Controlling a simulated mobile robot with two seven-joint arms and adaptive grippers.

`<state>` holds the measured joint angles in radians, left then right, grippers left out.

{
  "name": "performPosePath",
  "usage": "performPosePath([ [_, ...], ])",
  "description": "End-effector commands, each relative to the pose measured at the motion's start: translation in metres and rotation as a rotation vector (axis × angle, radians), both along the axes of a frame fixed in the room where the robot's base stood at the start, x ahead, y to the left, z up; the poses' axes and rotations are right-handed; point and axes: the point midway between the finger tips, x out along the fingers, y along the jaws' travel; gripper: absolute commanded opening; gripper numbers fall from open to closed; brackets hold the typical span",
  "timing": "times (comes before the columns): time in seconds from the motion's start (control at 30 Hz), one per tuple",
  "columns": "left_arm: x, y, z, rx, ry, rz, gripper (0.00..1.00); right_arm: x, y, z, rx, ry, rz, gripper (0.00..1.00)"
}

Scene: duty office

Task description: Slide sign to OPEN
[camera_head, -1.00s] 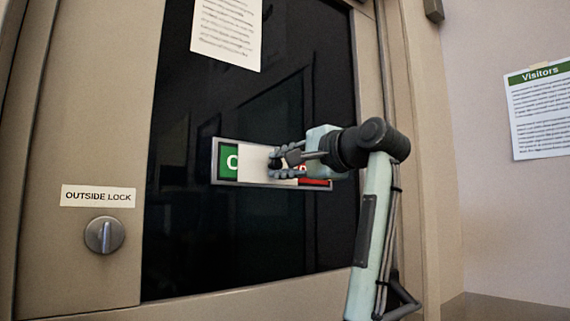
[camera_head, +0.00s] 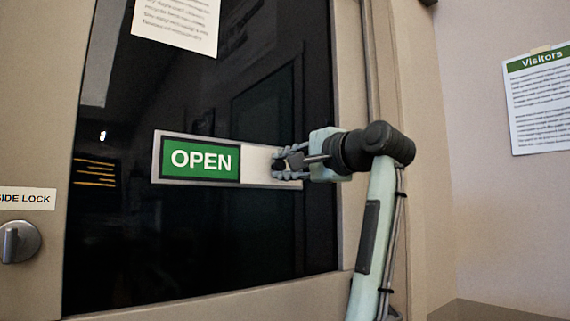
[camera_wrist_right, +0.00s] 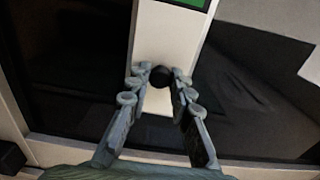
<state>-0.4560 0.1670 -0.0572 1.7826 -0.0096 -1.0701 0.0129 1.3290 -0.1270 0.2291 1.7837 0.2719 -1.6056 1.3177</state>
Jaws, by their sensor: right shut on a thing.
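The sign (camera_head: 200,161) is mounted on the dark glass of the door. Its green OPEN panel shows whole at the left. The white slider (camera_head: 258,163) covers the right part of the sign, and no red shows. My right gripper (camera_head: 283,163) is at the right end of the slider. In the right wrist view its fingers (camera_wrist_right: 160,85) are closed around the black knob (camera_wrist_right: 160,76) on the white slider (camera_wrist_right: 168,35). A green edge of the sign shows at the top of that view. My left gripper is not in view.
A paper notice (camera_head: 178,22) hangs above the sign. A Visitors sheet (camera_head: 540,100) is on the wall at right.

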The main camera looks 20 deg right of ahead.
Motion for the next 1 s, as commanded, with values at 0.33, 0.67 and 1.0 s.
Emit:
performPosePath([
  [0.33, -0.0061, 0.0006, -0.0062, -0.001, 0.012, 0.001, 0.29, 0.0004, -0.0017, -0.0001, 0.001, -0.001, -0.004, 0.0],
  [0.67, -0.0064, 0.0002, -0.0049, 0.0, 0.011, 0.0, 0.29, 0.0004, -0.0023, 0.0003, 0.003, -0.001, -0.005, 0.37],
  [1.0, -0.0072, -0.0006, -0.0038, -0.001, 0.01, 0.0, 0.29, -0.0009, -0.0008, -0.0001, 0.001, 0.0, -0.001, 0.42],
])
